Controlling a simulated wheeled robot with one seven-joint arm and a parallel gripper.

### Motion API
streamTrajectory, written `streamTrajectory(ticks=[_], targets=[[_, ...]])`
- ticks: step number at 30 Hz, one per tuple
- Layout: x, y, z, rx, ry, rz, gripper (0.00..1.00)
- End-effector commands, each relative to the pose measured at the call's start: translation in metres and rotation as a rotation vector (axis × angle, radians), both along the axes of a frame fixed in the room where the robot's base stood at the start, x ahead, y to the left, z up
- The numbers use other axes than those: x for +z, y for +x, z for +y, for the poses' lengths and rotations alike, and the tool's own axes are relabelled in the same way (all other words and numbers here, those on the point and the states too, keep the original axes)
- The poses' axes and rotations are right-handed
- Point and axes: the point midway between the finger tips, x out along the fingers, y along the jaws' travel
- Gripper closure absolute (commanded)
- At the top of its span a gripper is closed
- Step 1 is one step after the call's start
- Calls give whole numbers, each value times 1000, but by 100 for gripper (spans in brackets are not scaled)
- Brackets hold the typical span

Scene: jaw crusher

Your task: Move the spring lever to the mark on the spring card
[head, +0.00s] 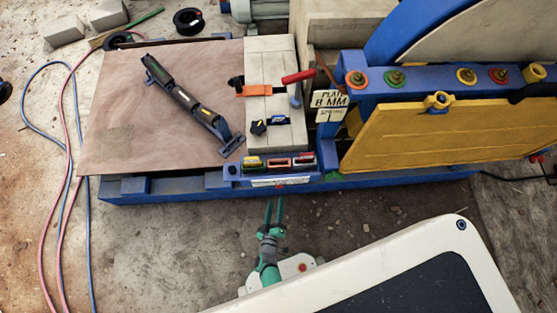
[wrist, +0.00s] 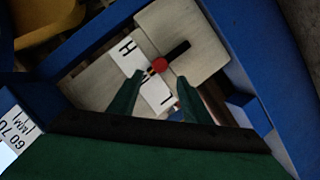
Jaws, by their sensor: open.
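The wrist view shows a lever with a round red knob (wrist: 159,66) and a short black bar (wrist: 180,48) towards the upper right. It sits across a white strip (wrist: 128,58) marked H at one end and L at the other, with the knob between the letters. My gripper (wrist: 160,84) is open and empty. Its fingertips lie either side of the strip just below the knob; contact is not visible. In the head view my gripper (head: 274,205) is in front of the blue base. The card (head: 330,99) reads "PLAN 8 MM" above a smaller, unclear line.
A red-handled lever (head: 298,77) and an orange piece (head: 254,91) sit on the pale housing (head: 270,60). The yellow panel (head: 440,125) is at right. A brown board (head: 125,120) lies left.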

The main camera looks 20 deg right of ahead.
Motion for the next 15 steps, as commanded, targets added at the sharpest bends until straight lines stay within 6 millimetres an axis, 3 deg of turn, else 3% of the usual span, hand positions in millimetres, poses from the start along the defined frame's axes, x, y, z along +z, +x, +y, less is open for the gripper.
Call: streamTrajectory(ticks=[15], targets=[[-20, 67, -35, 3, 0, -2, 56]])
